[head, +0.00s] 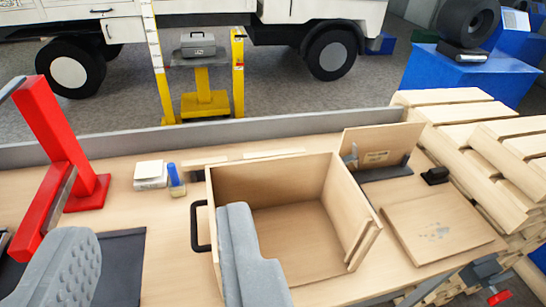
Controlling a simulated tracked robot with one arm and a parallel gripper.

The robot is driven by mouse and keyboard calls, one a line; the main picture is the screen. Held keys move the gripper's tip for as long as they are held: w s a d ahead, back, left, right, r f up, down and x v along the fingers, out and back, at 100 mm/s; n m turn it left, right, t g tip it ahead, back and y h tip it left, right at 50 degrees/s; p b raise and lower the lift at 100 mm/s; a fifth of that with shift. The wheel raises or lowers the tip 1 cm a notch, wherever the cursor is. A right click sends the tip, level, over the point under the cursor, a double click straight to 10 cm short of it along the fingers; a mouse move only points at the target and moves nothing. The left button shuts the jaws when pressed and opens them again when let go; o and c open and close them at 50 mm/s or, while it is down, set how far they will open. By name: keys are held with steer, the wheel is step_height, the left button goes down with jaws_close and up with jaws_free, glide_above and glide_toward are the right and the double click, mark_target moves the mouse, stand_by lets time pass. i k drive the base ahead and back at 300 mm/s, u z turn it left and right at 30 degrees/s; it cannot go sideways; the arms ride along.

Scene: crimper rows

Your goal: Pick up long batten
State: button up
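My gripper (155,228) is open, with its two grey fingers wide apart in the lower left and nothing held between them. The right finger overlaps an open wooden box (347,205) with a black handle; whether they touch I cannot tell. Narrow pale wooden strips (273,154) lie on the bench just behind the box, beyond my fingers, partly hidden by its back wall. One of them may be the long batten; I cannot tell for sure.
A red stand (85,190) rises at left. A white block (150,174) and a blue bottle (176,180) stand near it. A flat board (440,228) and stacked planks (480,125) lie at right. A grey rail (240,134) edges the bench (115,172).

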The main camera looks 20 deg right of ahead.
mark_target(264, 155)
steer(key=k, duration=0.35)
steer(key=z, duration=0.85)
steer(key=i, duration=1.9)
steer(key=u, duration=0.85)
